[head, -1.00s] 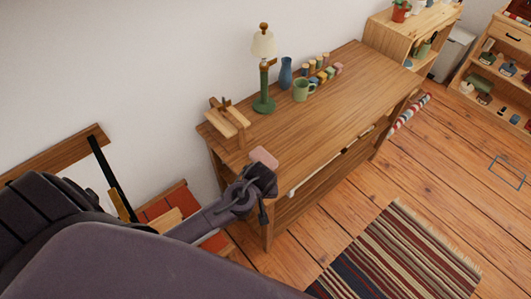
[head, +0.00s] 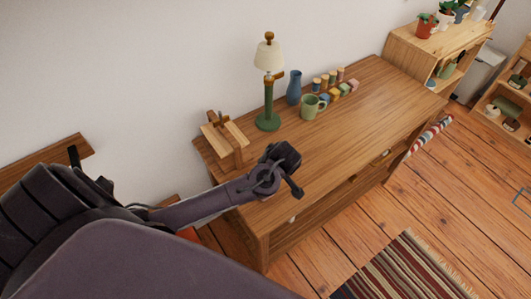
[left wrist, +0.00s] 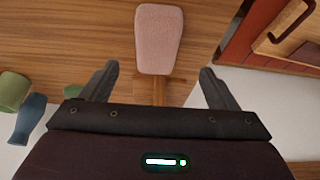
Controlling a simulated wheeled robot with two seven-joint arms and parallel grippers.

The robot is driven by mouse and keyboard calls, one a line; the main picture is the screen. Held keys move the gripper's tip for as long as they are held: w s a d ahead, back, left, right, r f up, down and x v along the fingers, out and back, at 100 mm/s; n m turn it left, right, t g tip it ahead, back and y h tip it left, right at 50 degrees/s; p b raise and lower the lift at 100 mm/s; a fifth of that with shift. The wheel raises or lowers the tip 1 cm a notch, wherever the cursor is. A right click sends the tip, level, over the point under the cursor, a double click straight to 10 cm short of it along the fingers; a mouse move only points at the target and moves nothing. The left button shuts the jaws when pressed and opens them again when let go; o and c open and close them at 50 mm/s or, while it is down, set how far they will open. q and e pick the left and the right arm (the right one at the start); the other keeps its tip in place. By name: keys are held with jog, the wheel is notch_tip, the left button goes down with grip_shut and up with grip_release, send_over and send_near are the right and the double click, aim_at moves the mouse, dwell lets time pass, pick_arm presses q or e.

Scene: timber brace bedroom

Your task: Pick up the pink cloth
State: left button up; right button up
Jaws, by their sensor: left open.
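My left gripper (head: 286,172) is over the near left part of the desk. In the left wrist view its two fingers (left wrist: 158,74) are spread apart with nothing held between them. The cloth lies beyond the fingertips, roughly centred between them. My right gripper is in neither view.
A striped rug (head: 410,275) lies on the floor. The desk's middle is clear.

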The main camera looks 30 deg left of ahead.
pick_arm(q)
jog(key=x, duration=0.3)
jog(key=shift+d+f, duration=0.1)
jog(key=x, duration=0.3)
jog(key=p+x, duration=0.1)
jog(key=x, duration=0.1)
jog(key=shift+w, duration=0.25)
jog(key=shift+f, duration=0.1)
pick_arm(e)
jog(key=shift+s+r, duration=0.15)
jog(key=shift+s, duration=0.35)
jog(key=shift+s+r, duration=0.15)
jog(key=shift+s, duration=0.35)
pick_arm(q)
jog(key=shift+f, duration=0.25)
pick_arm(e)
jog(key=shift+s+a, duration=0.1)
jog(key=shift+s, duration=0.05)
pick_arm(q)
jog(key=shift+c, duration=0.4)
jog(key=c, duration=1)
jog(key=shift+r, duration=0.1)
